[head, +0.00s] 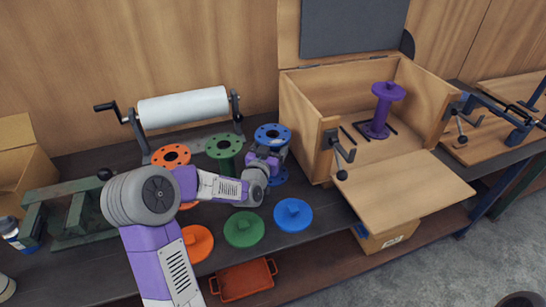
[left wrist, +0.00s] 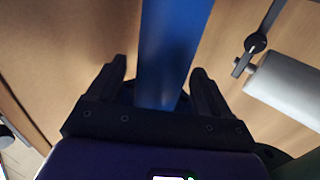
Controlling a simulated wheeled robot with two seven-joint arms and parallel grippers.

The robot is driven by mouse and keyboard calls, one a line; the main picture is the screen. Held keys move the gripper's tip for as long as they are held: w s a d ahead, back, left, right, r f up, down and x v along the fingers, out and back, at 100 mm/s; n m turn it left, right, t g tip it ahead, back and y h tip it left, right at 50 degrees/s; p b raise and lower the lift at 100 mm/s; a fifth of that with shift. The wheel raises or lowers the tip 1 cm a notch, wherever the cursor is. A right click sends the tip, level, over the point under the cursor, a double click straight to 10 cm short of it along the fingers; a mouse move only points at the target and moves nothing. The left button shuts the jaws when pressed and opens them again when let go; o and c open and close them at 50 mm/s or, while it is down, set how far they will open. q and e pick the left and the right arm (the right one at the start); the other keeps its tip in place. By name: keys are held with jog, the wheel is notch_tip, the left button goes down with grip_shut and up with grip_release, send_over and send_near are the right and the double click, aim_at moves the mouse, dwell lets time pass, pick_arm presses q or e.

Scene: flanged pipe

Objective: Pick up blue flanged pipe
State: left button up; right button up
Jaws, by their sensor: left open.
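The blue flanged pipe (head: 272,134) stands upright on the dark bench. Its top flange shows in the head view and a bit of its lower flange shows at the right of my gripper. My left gripper (head: 268,158) is at the pipe's middle and hides most of the shaft there. In the left wrist view, the blue shaft (left wrist: 172,45) runs between the two open fingers of the gripper (left wrist: 158,75). A gap shows beside at least the left finger; contact cannot be told. My right gripper is not in view.
Green (head: 224,146) and orange (head: 171,156) flanged pipes stand close at the left. Orange, green (head: 244,229) and blue (head: 293,215) discs lie in front. A white roller (head: 184,107) stands behind. An open wooden box (head: 303,120) at the right holds a purple flanged pipe (head: 379,108).

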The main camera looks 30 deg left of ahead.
pick_arm(q)
jog(key=shift+w, duration=0.35)
jog(key=shift+c, duration=0.2)
jog(key=c, duration=1.4)
jog(key=shift+r, duration=0.2)
grip_shut()
